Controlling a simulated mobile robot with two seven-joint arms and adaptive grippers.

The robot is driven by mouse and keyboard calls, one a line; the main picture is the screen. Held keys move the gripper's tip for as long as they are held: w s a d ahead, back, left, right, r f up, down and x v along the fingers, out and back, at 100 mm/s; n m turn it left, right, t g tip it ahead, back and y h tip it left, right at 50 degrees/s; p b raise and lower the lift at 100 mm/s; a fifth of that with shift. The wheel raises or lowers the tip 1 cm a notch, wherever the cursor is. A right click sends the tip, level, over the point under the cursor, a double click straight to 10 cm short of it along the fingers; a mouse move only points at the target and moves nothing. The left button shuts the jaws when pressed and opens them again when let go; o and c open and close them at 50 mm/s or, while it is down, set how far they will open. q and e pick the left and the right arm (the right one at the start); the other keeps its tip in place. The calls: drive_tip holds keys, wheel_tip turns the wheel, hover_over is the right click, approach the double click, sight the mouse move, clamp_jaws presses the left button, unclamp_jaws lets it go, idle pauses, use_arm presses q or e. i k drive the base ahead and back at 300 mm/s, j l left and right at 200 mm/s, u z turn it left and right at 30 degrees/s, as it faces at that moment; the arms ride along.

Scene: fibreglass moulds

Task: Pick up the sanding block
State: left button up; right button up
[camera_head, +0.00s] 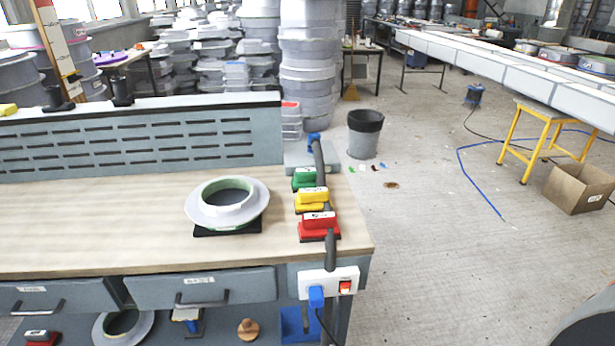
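Three blocks with coloured tops and dark bases, which look like sanding blocks, stand in a row near the right end of the workbench (90,236). The green block (305,177) is farthest back, the yellow block (312,199) is in the middle, and the red block (319,224) is nearest. Each has a pale label. Another red block (41,337) shows partly at the lower left, below the drawers. Neither of my grippers is in view, and nothing is holding the blocks.
A white ring-shaped mould (253,206) sits on a dark pad left of the blocks. A slotted panel (150,143) backs the bench. A bin (364,136) and a cardboard box (580,189) stand on the floor. The left benchtop is clear.

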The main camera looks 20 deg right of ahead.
sight(304, 178)
drive_tip(key=i+l+u, duration=0.15)
drive_tip(key=l+u, duration=0.25)
drive_tip(key=l, duration=0.45)
drive_tip(key=l+u, duration=0.35)
drive_tip(key=l, duration=0.5)
drive_tip(key=l+u, duration=0.3)
drive_tip(key=l, duration=0.65)
